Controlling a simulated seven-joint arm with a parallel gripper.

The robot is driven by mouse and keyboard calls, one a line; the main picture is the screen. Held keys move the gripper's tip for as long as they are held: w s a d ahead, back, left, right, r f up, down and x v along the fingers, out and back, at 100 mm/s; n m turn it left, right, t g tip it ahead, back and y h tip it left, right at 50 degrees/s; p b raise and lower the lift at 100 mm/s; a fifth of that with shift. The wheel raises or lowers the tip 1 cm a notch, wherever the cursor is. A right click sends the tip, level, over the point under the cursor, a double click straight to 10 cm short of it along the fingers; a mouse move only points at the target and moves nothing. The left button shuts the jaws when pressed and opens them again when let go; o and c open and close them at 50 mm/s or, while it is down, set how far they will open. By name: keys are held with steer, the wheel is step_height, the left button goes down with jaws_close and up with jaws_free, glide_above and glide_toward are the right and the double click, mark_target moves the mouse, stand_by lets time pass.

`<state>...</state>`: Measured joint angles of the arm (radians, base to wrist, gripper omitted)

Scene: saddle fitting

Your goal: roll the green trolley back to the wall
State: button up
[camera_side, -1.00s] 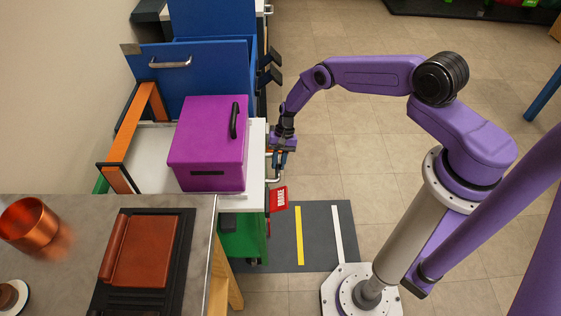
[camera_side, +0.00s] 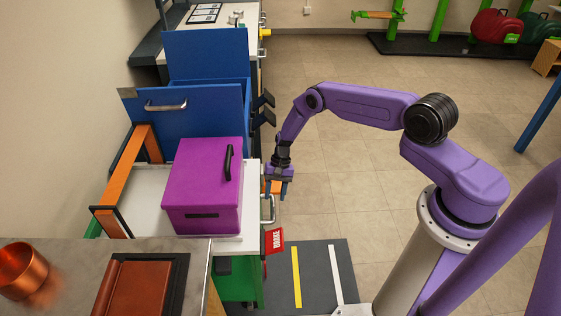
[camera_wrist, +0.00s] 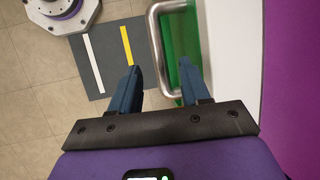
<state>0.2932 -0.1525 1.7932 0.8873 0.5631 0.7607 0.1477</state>
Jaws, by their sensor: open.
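The green trolley (camera_side: 238,281) stands at the left, with a white top (camera_side: 151,207) and a magenta box on it. Its metal bar handle (camera_side: 269,211) is on its right side. My gripper (camera_side: 278,193) is open and empty beside the upper end of the handle. In the wrist view the handle (camera_wrist: 164,50) shows between my two blue fingers (camera_wrist: 159,84), nearer the right one. I cannot tell whether the bar is at fingertip depth or beyond. A red BRAKE plate (camera_side: 273,241) is on the trolley's right side. The wall (camera_side: 50,110) is at the far left.
The magenta box (camera_side: 203,187) sits on the trolley. An orange-and-black frame (camera_side: 125,178) stands on the wall side. Blue drawers (camera_side: 190,122) stand behind. A grey counter (camera_side: 196,270) with a copper pot (camera_side: 20,272) is in front.

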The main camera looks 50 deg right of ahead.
steer(key=v, duration=1.3)
steer(key=shift+r, duration=0.2)
steer(key=m+t+h, duration=0.1)
steer(key=t+h, duration=0.5)
glide_toward(273, 207)
steer(key=x, duration=0.8)
steer(key=shift+f, duration=0.25)
stand_by(0.3)
jaws_close()
